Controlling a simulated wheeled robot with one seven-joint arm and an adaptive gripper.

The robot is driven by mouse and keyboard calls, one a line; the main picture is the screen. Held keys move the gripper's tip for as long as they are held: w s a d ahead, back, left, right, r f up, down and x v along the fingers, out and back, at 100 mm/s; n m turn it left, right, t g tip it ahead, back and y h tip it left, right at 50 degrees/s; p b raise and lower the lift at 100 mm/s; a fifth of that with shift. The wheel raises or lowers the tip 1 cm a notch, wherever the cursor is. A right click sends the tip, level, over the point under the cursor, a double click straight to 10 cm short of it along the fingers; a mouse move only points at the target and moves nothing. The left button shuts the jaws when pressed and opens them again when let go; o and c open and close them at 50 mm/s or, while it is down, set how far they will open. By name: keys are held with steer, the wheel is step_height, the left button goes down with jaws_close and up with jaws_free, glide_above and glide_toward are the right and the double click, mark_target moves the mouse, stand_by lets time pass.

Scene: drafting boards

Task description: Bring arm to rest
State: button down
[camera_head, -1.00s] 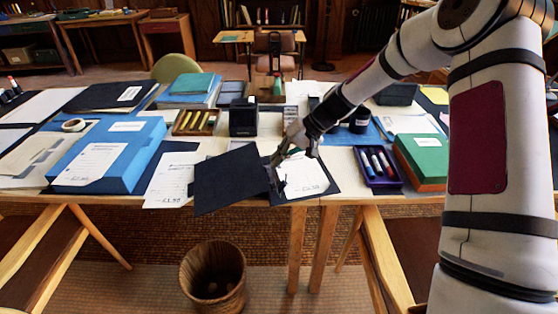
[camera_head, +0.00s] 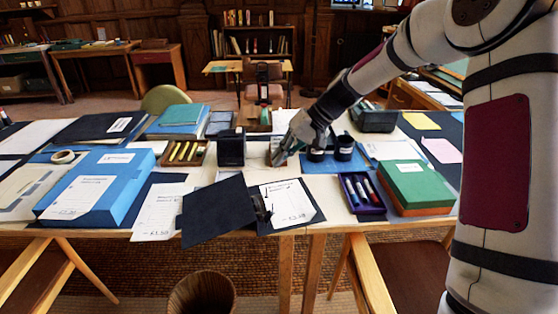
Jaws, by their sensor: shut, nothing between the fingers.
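My arm reaches in from the right of the head view. My gripper (camera_head: 281,154) is over the middle of the table, behind the open black folder (camera_head: 217,209) and left of the dark jars. Its fingers are small and dark in this view, and they look closed with nothing held. The folder lies near the front edge with a white sheet (camera_head: 288,202) on its right half.
A blue box (camera_head: 95,188) stands at left, with a wooden pencil tray (camera_head: 185,153) and a black holder (camera_head: 231,148) behind. A purple pen tray (camera_head: 361,194) and a green box (camera_head: 413,185) are at right. A wicker basket (camera_head: 201,295) is on the floor.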

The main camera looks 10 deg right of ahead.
steer(key=s+d+r+h+p, duration=0.1)
steer(key=s+r, duration=0.4)
steer(key=s, duration=0.8)
steer(key=s+d+r+t+h+p, duration=0.1)
steer(key=s+r+h+p, duration=0.2)
steer(key=s, duration=1)
steer(key=s+d+r+t+h+p, duration=0.1)
steer(key=s+r+h+p, duration=0.1)
steer(key=s+r, duration=0.7)
steer(key=s+h, duration=0.1)
steer(key=s, duration=0.4)
steer(key=shift+d+h+p, duration=0.3)
steer(key=shift+d, duration=0.05)
